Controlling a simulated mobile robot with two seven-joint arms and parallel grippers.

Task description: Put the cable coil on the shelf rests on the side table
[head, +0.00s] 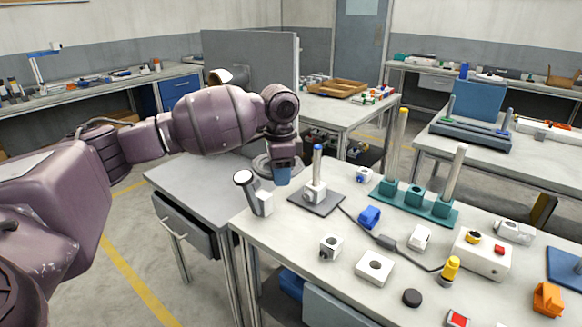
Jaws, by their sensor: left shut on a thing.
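My left gripper (284,172) reaches over the boundary between the grey side table (190,178) and the white workbench, pointing down. It is shut on what looks like the cable coil (262,165), a grey ring shape partly hidden behind the gripper. A blue part shows at the gripper's lower end. I cannot tell whether the ring touches the side table. The shelf rests are not clearly visible; the gripper and arm cover part of the side table's back. My right gripper is not in view.
A tall grey panel (252,80) stands behind the side table. On the workbench near the gripper stand a grey angled device (254,195) and a blue-topped post on a dark plate (316,202). A green base with posts (414,203) stands farther right. The side table's front left is clear.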

